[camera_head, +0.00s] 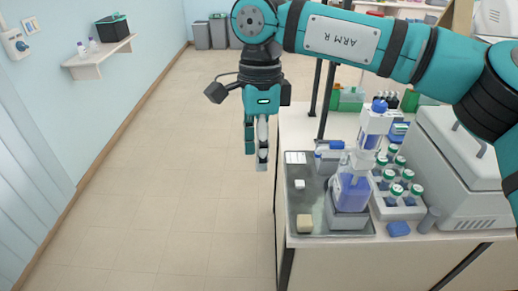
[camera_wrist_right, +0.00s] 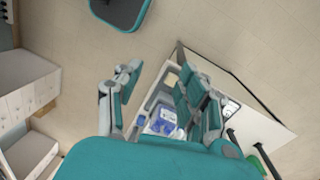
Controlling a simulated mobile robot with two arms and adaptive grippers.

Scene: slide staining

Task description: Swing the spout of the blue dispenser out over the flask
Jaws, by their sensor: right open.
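The dispenser (camera_head: 353,190) is a bottle of blue liquid on a grey block, with a tall white head (camera_head: 375,122) and a blue knob on top. A white and blue part (camera_head: 329,148) sticks out left of its neck; I cannot tell if this is the spout. I cannot surely make out the flask. My right gripper (camera_head: 261,160) points down over the floor, left of the bench and apart from the dispenser. It is open and empty, its fingers spread in the right wrist view (camera_wrist_right: 163,92). My left gripper is not in view.
The dispenser stands on a grey tray (camera_head: 306,222) with a yellowish block (camera_head: 304,223) and a small white cube (camera_head: 299,184). To its right are a rack of green-capped bottles (camera_head: 398,188), a blue block (camera_head: 398,229) and a large grey machine (camera_head: 465,175). The floor left is clear.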

